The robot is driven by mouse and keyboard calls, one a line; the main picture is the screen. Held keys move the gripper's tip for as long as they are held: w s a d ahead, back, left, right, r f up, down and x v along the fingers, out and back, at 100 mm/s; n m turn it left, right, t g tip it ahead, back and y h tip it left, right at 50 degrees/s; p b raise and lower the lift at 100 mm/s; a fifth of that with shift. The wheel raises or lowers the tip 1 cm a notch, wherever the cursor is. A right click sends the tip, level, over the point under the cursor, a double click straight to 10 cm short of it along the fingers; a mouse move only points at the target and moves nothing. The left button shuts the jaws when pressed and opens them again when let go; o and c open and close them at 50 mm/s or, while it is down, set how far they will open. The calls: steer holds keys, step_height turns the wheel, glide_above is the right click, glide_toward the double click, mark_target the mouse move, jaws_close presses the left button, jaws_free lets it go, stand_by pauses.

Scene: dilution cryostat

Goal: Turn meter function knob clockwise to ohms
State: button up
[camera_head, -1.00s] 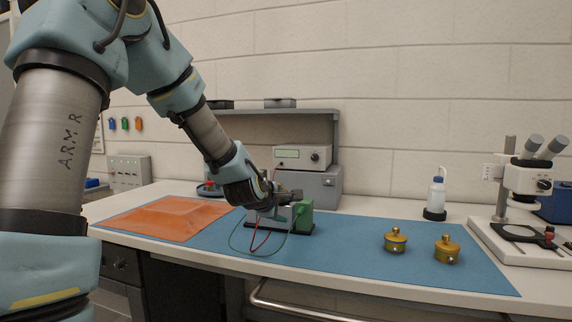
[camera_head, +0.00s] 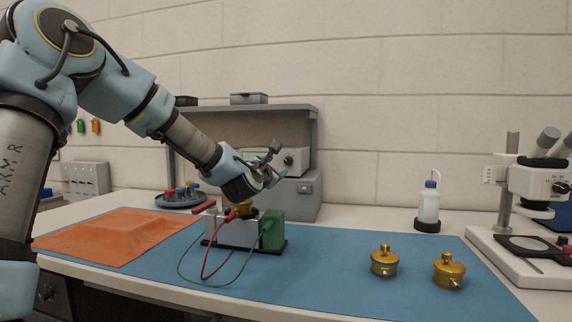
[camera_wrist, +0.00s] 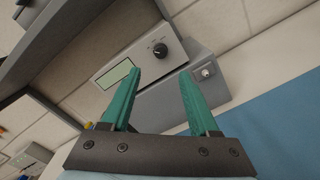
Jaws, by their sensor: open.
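The meter (camera_wrist: 135,65) is a pale box with a greenish display and a black round function knob (camera_wrist: 160,50) on its front. In the wrist view it lies tilted beyond my gripper (camera_wrist: 160,78); the knob shows between and past the two green fingertips, apart from them. The knob's setting is too small to read. In the head view the meter (camera_head: 297,160) sits on a grey box below a shelf, its display side partly hidden by my gripper (camera_head: 274,163). My gripper is open and empty, in front of the meter.
A metal-and-green fixture (camera_head: 272,229) with red and green leads stands below my gripper on the blue mat (camera_head: 330,285). Two brass pots (camera_head: 384,262) (camera_head: 449,272), a bottle (camera_head: 428,204) and a microscope (camera_head: 533,190) stand to the right. The grey shelf (camera_head: 245,108) overhangs the meter.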

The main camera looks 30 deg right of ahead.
mark_target(287, 161)
steer(key=p+x, duration=0.2)
steer(key=x, duration=0.7)
steer(key=shift+d+p, duration=0.15)
steer(key=shift+p, duration=0.2)
steer(key=shift+w+d, duration=0.4)
steer(key=shift+w, duration=0.05)
steer(key=shift+c, duration=0.3)
jaws_close()
